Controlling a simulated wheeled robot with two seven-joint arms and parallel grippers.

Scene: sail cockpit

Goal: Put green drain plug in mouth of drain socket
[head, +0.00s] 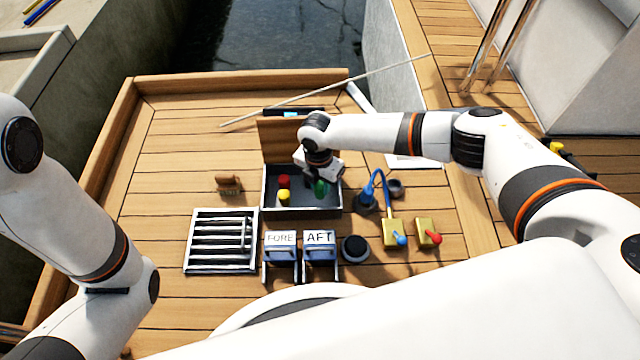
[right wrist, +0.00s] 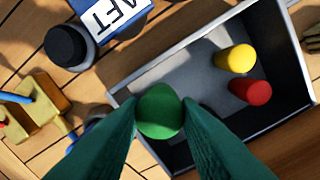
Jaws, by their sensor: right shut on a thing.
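The green drain plug (head: 320,187) is in the grey open box (head: 268,200), at its right part in the head view. My right gripper (head: 319,178) reaches down to it and is shut on it; in the right wrist view the plug (right wrist: 160,111) sits between the two fingertips (right wrist: 160,118). I cannot tell whether it touches the box floor. A small dark round fitting (head: 396,187), right of the box, may be the drain socket; its mouth is not clear. My left arm shows at the left, but its gripper is out of view.
A red plug (head: 284,181) and a yellow plug (head: 284,197) stand in the box. In front are a slatted grate (head: 222,240), FORE (head: 281,240) and AFT (head: 319,238) blocks and a black knob (head: 355,248). A blue-hosed fitting (head: 366,200) and yellow switches (head: 391,232) stand right.

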